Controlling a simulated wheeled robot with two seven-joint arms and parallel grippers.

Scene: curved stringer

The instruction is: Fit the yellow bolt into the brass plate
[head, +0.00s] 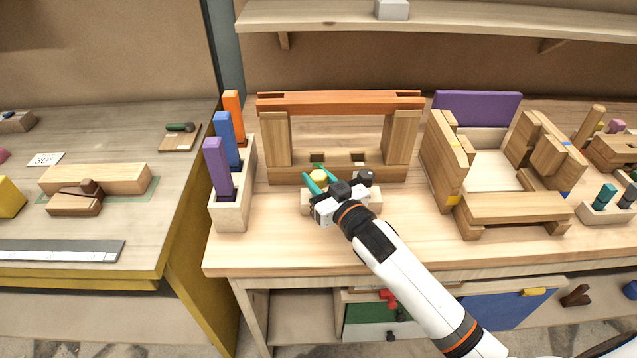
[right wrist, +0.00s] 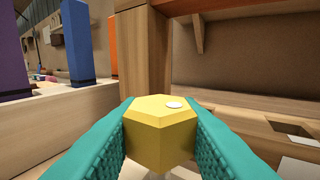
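The yellow bolt (head: 318,174) shows as a yellow six-sided head with a small white dot on top; it fills the middle of the right wrist view (right wrist: 160,132). My right gripper (head: 317,180) has its two teal fingers against opposite sides of this head, closed on it. The bolt's shank is hidden. The head is over or beside a small pale wooden block (head: 374,201), and I cannot tell whether the bolt still sits in it. I cannot make out a brass plate for certain in either view. My left gripper is not in view.
A wooden frame with an orange top beam (head: 340,103) stands just behind the gripper. A holder (head: 233,213) with purple, blue and orange upright bars is to its left. A wooden assembly (head: 515,208) stands to the right. The bench front is clear.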

